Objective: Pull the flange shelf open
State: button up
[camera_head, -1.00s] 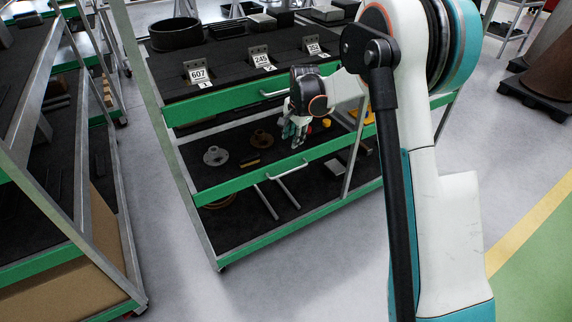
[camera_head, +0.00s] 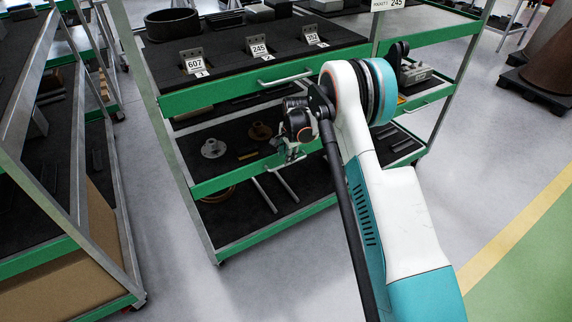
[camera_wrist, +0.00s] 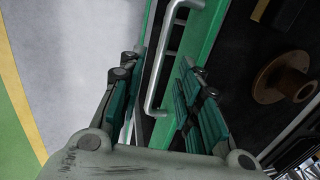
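The flange shelf is the middle shelf of the rack, with a green front edge (camera_head: 222,182). The shelf's metal bar handle (camera_wrist: 165,52) runs between the fingers in the wrist view.
The upper shelf has its own handle (camera_head: 286,78) and number tags 607, 245 and 352 above my gripper. A lower shelf (camera_head: 240,222) lies below. Another rack (camera_head: 70,245) stands close at left. The grey floor (camera_head: 290,270) in front of the rack is clear.

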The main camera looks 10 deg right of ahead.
jog(key=shift+w+a+f+b, duration=0.1)
jog(key=shift+w+f+b, duration=0.1)
jog(key=shift+f, duration=0.55)
jog(key=shift+w+f+b, duration=0.1)
jog(key=shift+f+b, duration=0.05)
jog(key=shift+f, duration=0.6)
jog(key=shift+w+a+f+b, duration=0.1)
jog(key=shift+w+f+b, duration=0.1)
jog(key=shift+f, duration=0.55)
grip_shut()
